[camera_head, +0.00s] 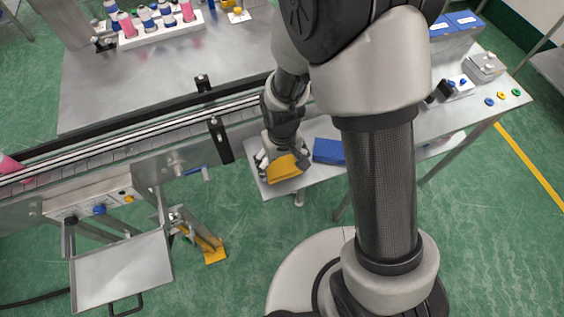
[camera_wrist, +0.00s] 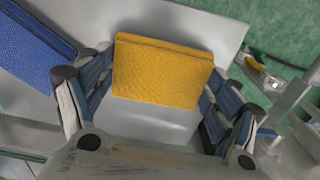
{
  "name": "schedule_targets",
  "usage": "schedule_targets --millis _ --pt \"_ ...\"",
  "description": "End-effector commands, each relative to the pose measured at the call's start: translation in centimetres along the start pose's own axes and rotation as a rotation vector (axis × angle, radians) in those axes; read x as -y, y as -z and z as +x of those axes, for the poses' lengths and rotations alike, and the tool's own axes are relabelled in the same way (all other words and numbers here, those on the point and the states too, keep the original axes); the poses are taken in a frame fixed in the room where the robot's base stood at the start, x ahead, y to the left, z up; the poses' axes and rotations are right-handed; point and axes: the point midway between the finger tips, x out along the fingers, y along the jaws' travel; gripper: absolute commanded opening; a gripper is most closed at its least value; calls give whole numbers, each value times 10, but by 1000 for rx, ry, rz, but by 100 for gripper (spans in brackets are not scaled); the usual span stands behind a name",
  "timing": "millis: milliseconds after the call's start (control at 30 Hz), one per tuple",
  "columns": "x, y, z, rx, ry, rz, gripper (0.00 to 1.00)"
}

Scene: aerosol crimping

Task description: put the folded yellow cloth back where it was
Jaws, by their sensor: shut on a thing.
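The folded yellow cloth (camera_head: 284,168) is at the left end of a pale grey table in the head view. In the wrist view the yellow cloth (camera_wrist: 162,72) lies between the two fingers. My gripper (camera_head: 285,158) is shut on it, with one finger at each side of the cloth. The wrist view also shows my gripper (camera_wrist: 160,98) with its dark blue-grey finger pads. I cannot tell whether the cloth touches the table top or hangs slightly above it. The lower side of the cloth is hidden.
A blue folded cloth (camera_head: 329,151) lies right of the yellow one; it also shows in the wrist view (camera_wrist: 35,50). The pale table (camera_head: 270,190) has little bare room there. A conveyor (camera_head: 130,140) runs behind. A metal tray (camera_head: 120,270) stands lower left.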

Motion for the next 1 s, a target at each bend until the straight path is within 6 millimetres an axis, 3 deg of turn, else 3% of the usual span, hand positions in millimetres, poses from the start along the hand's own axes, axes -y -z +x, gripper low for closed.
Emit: schedule_targets --millis 267,700,867,1000 --pt "0 0 0 0 0 0 100" --pt "0 0 -2 0 0 0 100" --pt "0 1 -24 -4 0 0 100" --pt "0 1 -56 -6 0 0 100"
